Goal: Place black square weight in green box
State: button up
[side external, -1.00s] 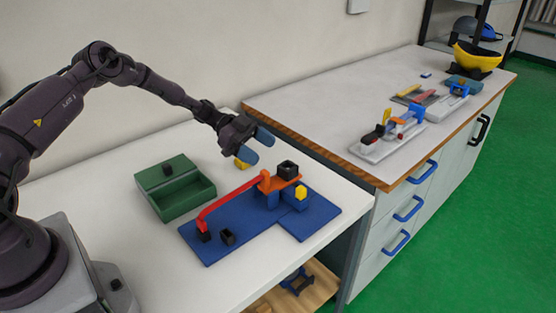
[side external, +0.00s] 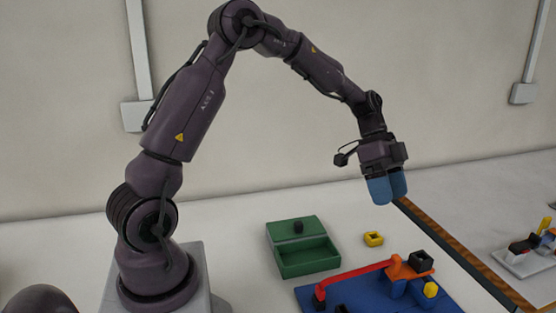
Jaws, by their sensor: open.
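The green box (side external: 308,270) stands on the white table; its open compartment looks empty, and a small black knob (side external: 298,227) sits on its rear green part. A black square piece with a hollow top (side external: 421,258) rests on the orange end of the red-and-orange beam. Another small black piece (side external: 341,308) on the blue base is cut off by the bottom edge; I cannot tell which is the weight. My gripper (side external: 388,188), with blue fingertips pointing down, is open and empty, up in the air above and behind the blue base, right of the green box.
A yellow square ring (side external: 373,239) lies on the table between box and beam. The red beam (side external: 355,274) spans the blue base (side external: 316,294), with a yellow block (side external: 431,290) at its right. A second bench (side external: 530,285) with similar parts stands at the right.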

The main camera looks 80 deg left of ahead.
jog(key=s+d+r+n+t+y, duration=0.2)
jog(key=s+r+n, duration=0.3)
jog(key=s, duration=0.6)
jog(key=s+d+r+n+t+y, duration=0.2)
jog(key=s+r+n+y, duration=0.2)
jog(key=s, duration=0.7)
notch_tip(320, 180, up, 2)
jog(key=shift+s+n+y, duration=0.3)
jog(key=shift+n+y, duration=0.1)
jog(key=shift+n, duration=0.1)
jog(key=shift+s+f+n+t, duration=0.15)
jog(key=shift+s+n+t, duration=0.15)
jog(key=shift+s, duration=0.2)
jog(key=shift+c, duration=0.6)
